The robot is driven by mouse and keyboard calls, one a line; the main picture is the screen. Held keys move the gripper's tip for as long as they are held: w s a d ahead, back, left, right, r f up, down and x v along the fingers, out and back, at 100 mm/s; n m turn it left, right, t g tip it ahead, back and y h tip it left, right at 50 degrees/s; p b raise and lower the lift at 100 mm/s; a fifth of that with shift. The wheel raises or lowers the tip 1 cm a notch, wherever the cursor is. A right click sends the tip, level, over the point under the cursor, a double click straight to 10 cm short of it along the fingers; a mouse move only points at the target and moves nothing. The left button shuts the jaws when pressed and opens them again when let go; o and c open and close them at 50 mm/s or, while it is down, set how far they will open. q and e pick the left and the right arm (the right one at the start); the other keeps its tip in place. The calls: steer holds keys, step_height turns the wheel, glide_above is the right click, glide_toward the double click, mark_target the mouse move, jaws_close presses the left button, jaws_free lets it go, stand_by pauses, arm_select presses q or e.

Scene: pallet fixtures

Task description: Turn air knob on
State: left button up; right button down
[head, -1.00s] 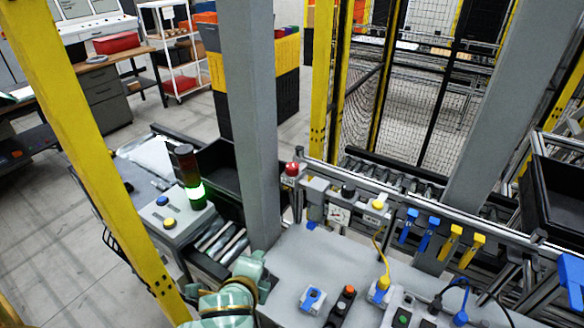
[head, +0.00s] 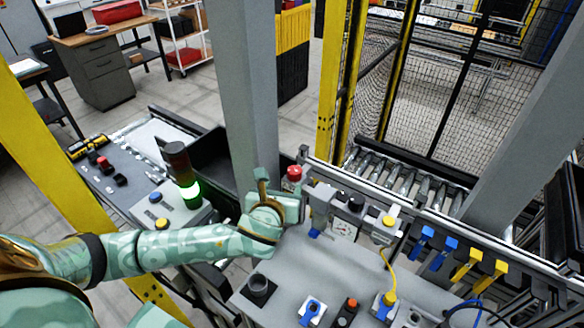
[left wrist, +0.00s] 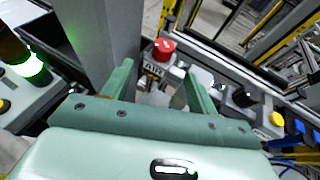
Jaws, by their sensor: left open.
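The red air knob (head: 294,173) sits on top of a small fixture at the left end of the rail, just right of the grey post. In the left wrist view, the red knob (left wrist: 163,47) shows above a label reading AIR (left wrist: 153,70). My left gripper (head: 282,190) is at the near side of the knob. Its two fingers are apart with nothing gripped between them. In the left wrist view, the left gripper (left wrist: 158,68) points at the knob, which lies beyond and between the fingertips. My right gripper is not in view.
The grey post (head: 250,100) stands close to the left of the gripper. A black knob (head: 356,202) and a yellow button (head: 389,221) sit to the right along the rail. A stack light (head: 181,172) glows green at left. The grey table (head: 325,265) has free room.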

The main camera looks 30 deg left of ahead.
arm_select(q)
glide_toward(293, 171)
steer(key=w, duration=0.3)
steer(key=x, duration=0.4)
steer(key=f+x, duration=0.1)
steer(key=x, duration=0.2)
steer(key=shift+s+a, duration=0.25)
steer(key=shift+a, duration=0.05)
steer(key=shift+w+f+p, duration=0.1)
steer(key=shift+w+p, duration=0.05)
steer(key=shift+p, duration=0.15)
steer(key=shift+w+d+f, duration=0.1)
steer(key=shift+w+f, duration=0.05)
steer(key=shift+w, duration=0.15)
steer(key=c, duration=0.8)
steer(key=shift+c, duration=0.9)
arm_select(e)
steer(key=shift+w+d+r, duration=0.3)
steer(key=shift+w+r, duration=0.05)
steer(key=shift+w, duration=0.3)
